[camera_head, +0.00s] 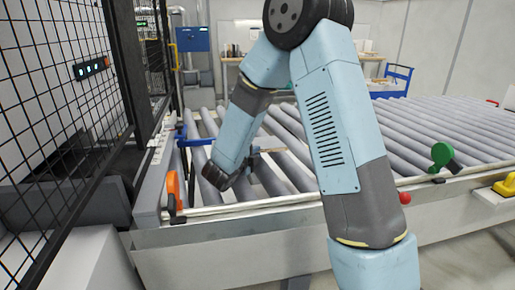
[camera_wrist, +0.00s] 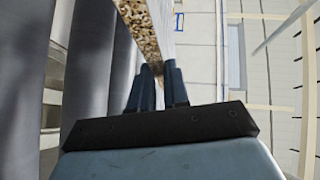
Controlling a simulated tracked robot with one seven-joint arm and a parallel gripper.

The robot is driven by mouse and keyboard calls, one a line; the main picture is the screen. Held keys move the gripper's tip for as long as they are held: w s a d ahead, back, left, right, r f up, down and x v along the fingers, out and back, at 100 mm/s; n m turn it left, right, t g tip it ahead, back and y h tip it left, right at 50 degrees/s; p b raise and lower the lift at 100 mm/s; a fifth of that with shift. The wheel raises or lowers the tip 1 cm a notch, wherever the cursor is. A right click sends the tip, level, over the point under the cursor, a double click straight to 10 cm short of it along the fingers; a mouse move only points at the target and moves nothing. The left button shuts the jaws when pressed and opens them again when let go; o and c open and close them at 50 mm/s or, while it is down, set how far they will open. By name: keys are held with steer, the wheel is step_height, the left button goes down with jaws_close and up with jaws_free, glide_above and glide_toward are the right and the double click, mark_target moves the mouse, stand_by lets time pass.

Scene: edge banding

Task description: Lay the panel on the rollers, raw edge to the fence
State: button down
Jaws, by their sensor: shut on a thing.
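The panel (camera_wrist: 153,30) shows in the wrist view as a strip with a white face and a brown, speckled raw chipboard edge. It runs from between my fingers to the top of the picture. My gripper (camera_wrist: 158,88) is shut on its near end. In the head view my gripper (camera_head: 252,157) is over the left part of the rollers (camera_head: 285,172). Only a thin tan sliver of the panel (camera_head: 272,150) shows beside it. The arm hides part of the bed. I cannot tell whether the panel touches the rollers.
A grey rail (camera_head: 152,185) with an orange handle (camera_head: 173,188) bounds the bed on the left, beside a black mesh guard (camera_head: 60,110). A green knob (camera_head: 441,154) and a red button (camera_head: 405,198) sit along the front edge. The rollers at right are clear.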

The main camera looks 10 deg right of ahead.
steer(key=shift+f, duration=1.9)
steer(key=c, duration=1)
jaws_free()
steer(key=shift+c, duration=0.2)
steer(key=shift+f, duration=0.1)
steer(key=o, duration=1)
steer(key=shift+c, duration=0.2)
steer(key=v, duration=0.7)
steer(key=shift+s+a, duration=0.2)
steer(key=shift+s, duration=0.05)
